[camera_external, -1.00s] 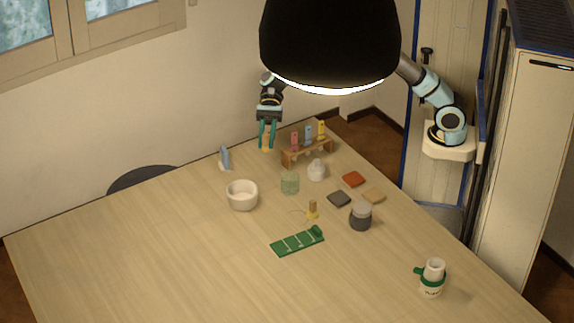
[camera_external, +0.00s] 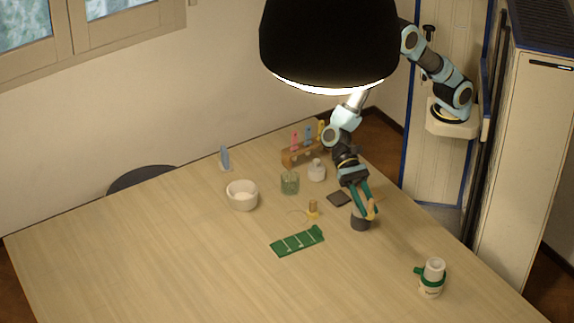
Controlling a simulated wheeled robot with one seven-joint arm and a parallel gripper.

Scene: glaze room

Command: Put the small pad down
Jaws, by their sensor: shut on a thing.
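My gripper (camera_external: 369,207) is at the right of the table, above or in front of the dark grey jar (camera_external: 359,222). Its green fingers are shut on a small tan-orange thing (camera_external: 372,212), which looks like the small pad; its outline is mostly covered by the fingers. A dark grey square (camera_external: 339,199) lies flat on the table just left of the gripper. The red and tan squares beside it are hidden behind my arm and gripper. I cannot tell how high the held pad is above the table.
A wooden rack (camera_external: 295,156) with coloured tools stands behind. A white bottle (camera_external: 317,171), a green glass (camera_external: 290,183), a white bowl (camera_external: 242,196), a small brass piece (camera_external: 313,208), a green strip (camera_external: 297,241) and a white cup (camera_external: 432,276) stand around. The front left table is clear.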

